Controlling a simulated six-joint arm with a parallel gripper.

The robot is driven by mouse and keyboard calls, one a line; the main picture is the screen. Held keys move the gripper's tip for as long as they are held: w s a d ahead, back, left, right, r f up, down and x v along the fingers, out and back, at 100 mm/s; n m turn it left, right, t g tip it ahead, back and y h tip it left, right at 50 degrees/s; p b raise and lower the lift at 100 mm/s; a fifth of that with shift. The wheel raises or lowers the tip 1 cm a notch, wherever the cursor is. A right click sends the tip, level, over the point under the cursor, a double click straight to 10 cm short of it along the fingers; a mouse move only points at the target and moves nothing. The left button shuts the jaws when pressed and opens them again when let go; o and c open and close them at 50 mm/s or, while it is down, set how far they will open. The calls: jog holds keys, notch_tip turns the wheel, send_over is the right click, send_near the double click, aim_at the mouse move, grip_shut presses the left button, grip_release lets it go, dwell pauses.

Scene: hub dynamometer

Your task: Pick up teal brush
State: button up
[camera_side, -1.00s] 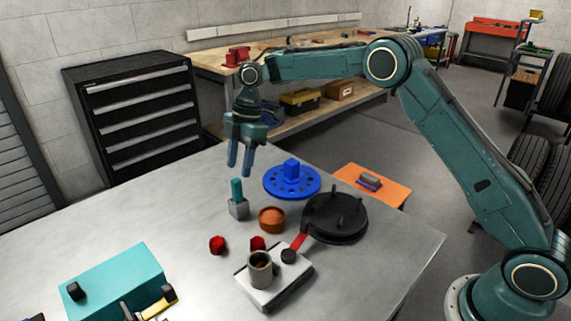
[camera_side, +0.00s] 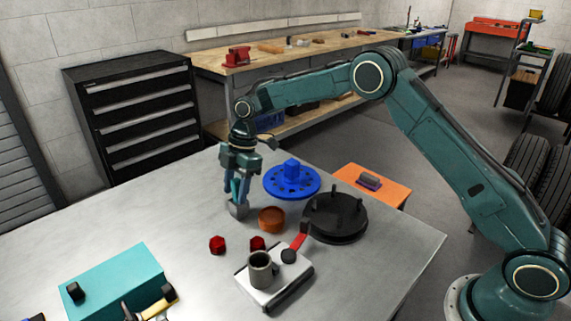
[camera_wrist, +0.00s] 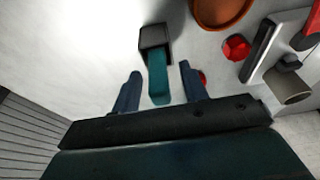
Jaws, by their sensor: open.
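The teal brush (camera_wrist: 158,78) stands upright in a small grey block holder (camera_side: 238,209) on the metal table. In the side view the brush is mostly hidden by my fingers. My gripper (camera_side: 236,192) points down over the holder with its fingers around the brush. In the wrist view my gripper (camera_wrist: 160,82) is open, with one finger on each side of the brush and a visible gap to each. The holder shows dark at the far end of the brush there.
An orange-brown bowl (camera_side: 271,219) stands close right of the holder. A blue flanged disc (camera_side: 291,182) and a black studded disc (camera_side: 335,222) lie beyond it. Red nuts (camera_side: 217,244) and a white plate with a grey cup (camera_side: 261,268) are nearer.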

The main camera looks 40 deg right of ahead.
jog(key=shift+a+f, duration=0.1)
jog(key=shift+f, duration=0.3)
grip_shut()
dwell(0.4)
jog(key=shift+r, duration=5.05)
